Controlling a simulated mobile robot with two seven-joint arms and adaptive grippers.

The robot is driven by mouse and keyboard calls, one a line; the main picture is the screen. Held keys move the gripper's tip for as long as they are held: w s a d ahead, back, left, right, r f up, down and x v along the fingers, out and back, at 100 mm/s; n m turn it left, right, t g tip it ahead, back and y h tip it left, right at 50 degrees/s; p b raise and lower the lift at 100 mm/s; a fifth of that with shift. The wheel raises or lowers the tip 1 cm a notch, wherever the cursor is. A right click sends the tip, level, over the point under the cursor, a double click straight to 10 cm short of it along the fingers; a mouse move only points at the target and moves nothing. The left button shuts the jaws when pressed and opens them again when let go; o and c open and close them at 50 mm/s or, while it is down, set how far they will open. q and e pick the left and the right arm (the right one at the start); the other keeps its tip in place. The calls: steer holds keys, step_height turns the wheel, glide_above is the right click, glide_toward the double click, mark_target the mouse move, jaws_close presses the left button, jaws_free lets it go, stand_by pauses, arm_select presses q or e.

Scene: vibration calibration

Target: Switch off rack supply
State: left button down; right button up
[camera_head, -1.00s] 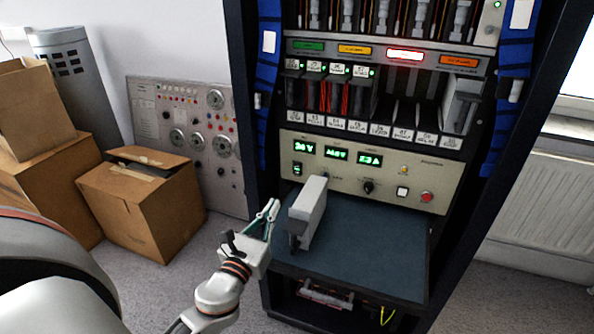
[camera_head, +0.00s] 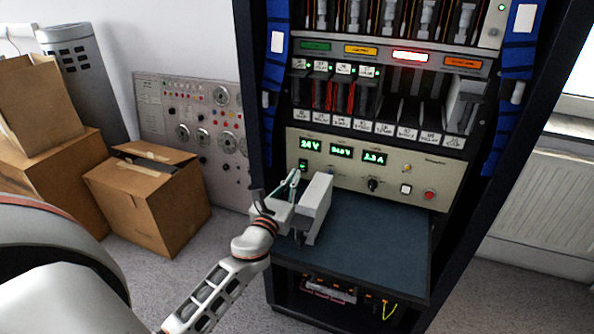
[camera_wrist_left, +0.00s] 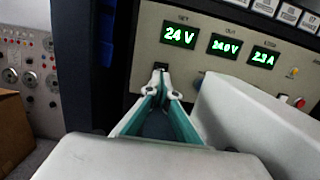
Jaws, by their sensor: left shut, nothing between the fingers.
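The rack supply is a cream panel (camera_head: 395,180) in the rack. Its green displays are lit: 24 V, a middle voltage and about 2.3 A, also readable in the left wrist view (camera_wrist_left: 228,46). A small dark rocker switch (camera_head: 303,165) with a green glow sits under the left display. In the left wrist view the switch (camera_wrist_left: 160,67) is partly hidden behind my fingertips. My left gripper (camera_head: 294,174) is shut and empty, its tips close in front of the switch; I cannot tell whether they touch it. In the wrist view its fingertips (camera_wrist_left: 163,88) point at the panel. My right gripper is not in view.
A grey module (camera_head: 316,203) stands on the blue-grey shelf (camera_head: 375,245), right beside my left gripper. The panel also has a black knob (camera_head: 373,185), a white button (camera_head: 405,189) and a red button (camera_head: 429,195). Cardboard boxes (camera_head: 150,205) stand left on the floor.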

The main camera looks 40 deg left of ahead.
mark_target(302, 164)
arm_select(q)
steer(key=x, duration=0.3)
steer(key=shift+w, duration=0.15)
